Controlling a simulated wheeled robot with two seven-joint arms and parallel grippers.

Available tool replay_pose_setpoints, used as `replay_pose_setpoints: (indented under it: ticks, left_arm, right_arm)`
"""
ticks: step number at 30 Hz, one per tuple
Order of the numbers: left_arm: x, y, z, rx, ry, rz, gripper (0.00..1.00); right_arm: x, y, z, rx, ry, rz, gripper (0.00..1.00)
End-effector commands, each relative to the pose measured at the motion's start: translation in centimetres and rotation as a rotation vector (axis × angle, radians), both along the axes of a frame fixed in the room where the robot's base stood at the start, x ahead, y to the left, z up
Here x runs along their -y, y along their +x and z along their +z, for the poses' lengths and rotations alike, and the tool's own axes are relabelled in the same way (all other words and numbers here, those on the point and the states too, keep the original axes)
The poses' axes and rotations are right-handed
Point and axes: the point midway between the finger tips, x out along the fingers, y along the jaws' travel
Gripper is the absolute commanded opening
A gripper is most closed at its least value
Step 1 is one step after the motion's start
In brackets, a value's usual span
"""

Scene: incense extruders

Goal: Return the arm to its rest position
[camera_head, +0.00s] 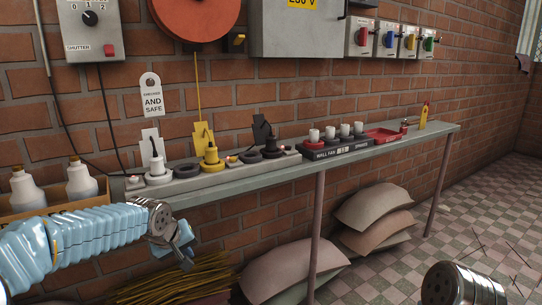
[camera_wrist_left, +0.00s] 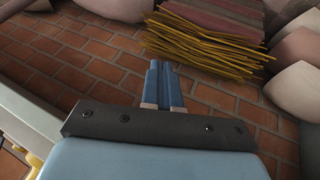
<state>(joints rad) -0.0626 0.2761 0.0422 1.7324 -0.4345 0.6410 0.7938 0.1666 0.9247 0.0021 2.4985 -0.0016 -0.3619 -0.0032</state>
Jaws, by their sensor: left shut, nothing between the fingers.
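My left arm comes in from the left in a pale blue ribbed sleeve. Its gripper (camera_head: 186,246) hangs below and in front of the shelf's front edge, apart from it, and is partly hidden behind the metal wrist. In the left wrist view the two blue fingers (camera_wrist_left: 163,84) lie side by side, shut, with nothing between them. Beyond them are a brick surface and a bundle of thin yellow sticks (camera_wrist_left: 200,42). A metal link of my right arm shows at the bottom right of the head view; its gripper is out of the picture.
A narrow shelf (camera_head: 270,172) along the brick wall carries a power strip with plugs, a black box with white cups and a red tray (camera_head: 384,135). White bottles (camera_head: 82,182) stand in a box at left. Sacks (camera_head: 375,215) and yellow sticks (camera_head: 165,284) lie below. Tiled floor at right is open.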

Motion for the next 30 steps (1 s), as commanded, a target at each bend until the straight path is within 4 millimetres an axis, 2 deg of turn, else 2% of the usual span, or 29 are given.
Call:
replay_pose_setpoints:
  ticks: [1,4,6,8,9,11,12,13,15,19,20,30]
  left_arm:
    - [1.3,-0.5,-4.7,-0.050,-0.010,-0.054,0.00]
    - [3.9,-2.7,-13.1,-0.120,-0.041,-0.158,0.00]
    - [5.5,-5.1,-18.6,-0.165,-0.067,-0.220,0.00]
    - [6.8,-7.7,-23.0,-0.202,-0.089,-0.264,0.00]
    - [7.5,-9.9,-25.8,-0.227,-0.103,-0.289,0.00]
    - [8.4,-13.2,-29.4,-0.262,-0.119,-0.322,0.00]
    - [8.9,-15.6,-31.5,-0.283,-0.127,-0.339,0.00]
    - [9.2,-17.3,-32.8,-0.299,-0.132,-0.351,0.00]
    - [9.7,-21.1,-35.2,-0.331,-0.136,-0.373,0.00]
    - [10.1,-26.2,-37.5,-0.372,-0.131,-0.402,0.00]
    - [10.1,-26.7,-37.7,-0.377,-0.130,-0.404,0.00]
    - [10.1,-26.7,-37.7,-0.377,-0.130,-0.404,0.00]
  right_arm:
    - [-0.1,0.0,0.0,0.000,0.001,0.001,0.00]
    - [-0.2,-0.1,0.0,-0.002,0.003,0.004,0.00]
    - [-0.4,-0.2,-0.1,-0.003,0.004,0.007,0.00]
    - [-0.4,-0.2,-0.1,-0.003,0.007,0.008,0.00]
    - [-0.5,-0.2,-0.1,-0.004,0.008,0.009,0.00]
    - [-0.6,-0.3,-0.1,-0.005,0.009,0.011,0.00]
    - [-0.7,-0.3,-0.1,-0.006,0.010,0.012,0.00]
    - [-0.7,-0.3,-0.1,-0.006,0.011,0.013,0.00]
    - [-0.8,-0.4,-0.1,-0.006,0.012,0.015,0.00]
    - [-1.0,-0.4,-0.1,-0.007,0.014,0.018,0.00]
    - [-1.0,-0.4,-0.1,-0.007,0.014,0.018,0.00]
    - [-1.0,-0.4,-0.1,-0.007,0.014,0.018,0.00]
